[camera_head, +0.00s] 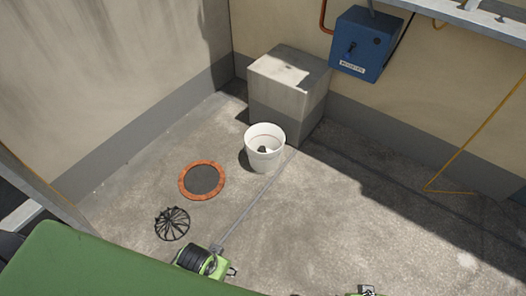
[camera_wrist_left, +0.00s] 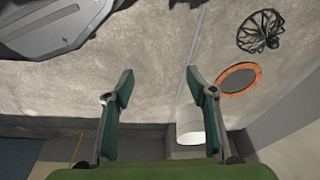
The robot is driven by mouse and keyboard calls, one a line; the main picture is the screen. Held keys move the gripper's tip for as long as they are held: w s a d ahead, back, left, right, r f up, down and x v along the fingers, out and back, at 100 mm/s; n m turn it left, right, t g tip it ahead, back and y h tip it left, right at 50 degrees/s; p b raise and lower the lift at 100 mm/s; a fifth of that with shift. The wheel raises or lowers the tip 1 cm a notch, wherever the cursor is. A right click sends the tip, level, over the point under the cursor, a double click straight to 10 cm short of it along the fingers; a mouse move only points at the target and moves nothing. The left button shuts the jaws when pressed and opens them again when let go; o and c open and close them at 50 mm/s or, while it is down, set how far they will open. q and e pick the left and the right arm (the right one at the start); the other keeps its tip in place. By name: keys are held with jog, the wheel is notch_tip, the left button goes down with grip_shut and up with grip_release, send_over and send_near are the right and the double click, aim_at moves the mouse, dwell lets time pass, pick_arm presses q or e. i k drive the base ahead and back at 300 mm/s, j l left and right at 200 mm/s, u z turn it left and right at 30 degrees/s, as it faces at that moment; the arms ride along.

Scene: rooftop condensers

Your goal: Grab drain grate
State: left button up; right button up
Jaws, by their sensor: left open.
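The drain grate (camera_head: 172,224) is a round, black, spoked piece lying on the concrete floor at the left of the head view. It also shows at the upper right of the left wrist view (camera_wrist_left: 261,30). My left gripper (camera_head: 224,262) is to the right of the grate and a little lower in the head view. In the left wrist view its two teal-padded fingers (camera_wrist_left: 158,82) are spread apart with nothing between them. The grate is apart from them. Only a small piece of my right gripper (camera_head: 365,291) shows at the bottom edge.
An orange ring around a dark disc (camera_head: 202,180) lies beyond the grate. A white bucket (camera_head: 265,160) stands by a concrete block (camera_head: 288,95). A thin grey line (camera_head: 258,196) runs toward the block. A blue box (camera_head: 365,45) hangs on the wall. Floor at the right is clear.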

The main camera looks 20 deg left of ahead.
aim_at(169, 219)
jog(key=u, duration=1.7)
